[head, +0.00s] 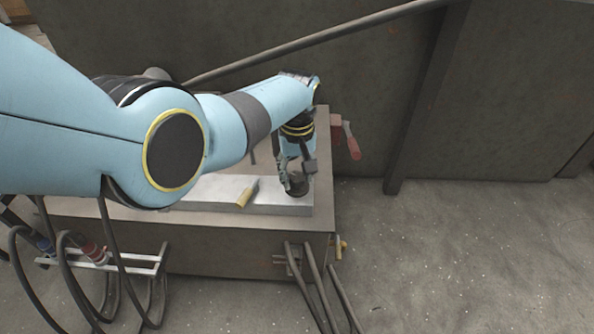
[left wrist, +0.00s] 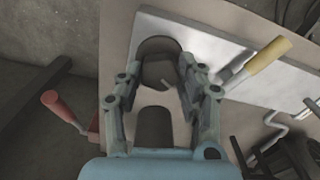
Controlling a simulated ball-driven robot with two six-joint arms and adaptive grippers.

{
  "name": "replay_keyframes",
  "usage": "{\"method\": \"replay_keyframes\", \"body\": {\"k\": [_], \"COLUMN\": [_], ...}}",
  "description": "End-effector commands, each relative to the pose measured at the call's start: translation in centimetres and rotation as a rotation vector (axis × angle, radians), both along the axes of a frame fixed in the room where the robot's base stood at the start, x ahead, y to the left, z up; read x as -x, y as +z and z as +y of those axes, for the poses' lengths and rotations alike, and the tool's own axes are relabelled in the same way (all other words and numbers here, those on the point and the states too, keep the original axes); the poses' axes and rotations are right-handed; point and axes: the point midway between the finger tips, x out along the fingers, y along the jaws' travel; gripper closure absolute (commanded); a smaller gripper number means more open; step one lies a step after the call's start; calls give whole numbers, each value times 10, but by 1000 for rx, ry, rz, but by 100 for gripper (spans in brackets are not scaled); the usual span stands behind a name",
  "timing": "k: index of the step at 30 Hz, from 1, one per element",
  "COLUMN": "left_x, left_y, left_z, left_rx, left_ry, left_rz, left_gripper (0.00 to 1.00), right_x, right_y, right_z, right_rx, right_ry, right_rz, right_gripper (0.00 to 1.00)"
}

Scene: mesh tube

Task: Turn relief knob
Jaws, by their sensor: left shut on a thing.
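A dark round knob (head: 298,188) sits at the right end of a pale metal plate (head: 222,189) on top of a brown box. My left gripper (head: 295,182) comes down over the knob from above and is shut on it. In the left wrist view, my gripper's fingers (left wrist: 160,72) stand on both sides of the dark knob (left wrist: 158,52), and the plate (left wrist: 213,48) lies beneath. The fingers partly hide the knob's sides, and I see no marking on it. My right gripper is in neither view.
A yellow-handled lever (head: 245,195) lies left of the knob on the plate. A red handle (head: 352,146) sticks out from the box's right side. Hoses (head: 308,285) hang at the front. A brown wall (head: 490,90) stands behind; floor at right is clear.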

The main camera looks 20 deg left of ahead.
Motion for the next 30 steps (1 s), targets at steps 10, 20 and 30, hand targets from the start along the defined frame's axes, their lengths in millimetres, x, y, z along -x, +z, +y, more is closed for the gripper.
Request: {"method": "replay_keyframes", "body": {"k": [10, 20, 30], "left_x": [0, 0, 0], "left_y": [0, 0, 1], "left_z": [0, 0, 0], "left_rx": [0, 0, 0], "left_ry": [-23, -22, -22], "left_rz": [-1, -1, -1], "left_gripper": [95, 43, 40], "right_x": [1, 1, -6], "right_y": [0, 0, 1], "right_z": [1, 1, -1], "right_rx": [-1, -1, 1], "right_ry": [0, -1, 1], "right_rz": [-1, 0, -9], "right_gripper": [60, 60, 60]}}
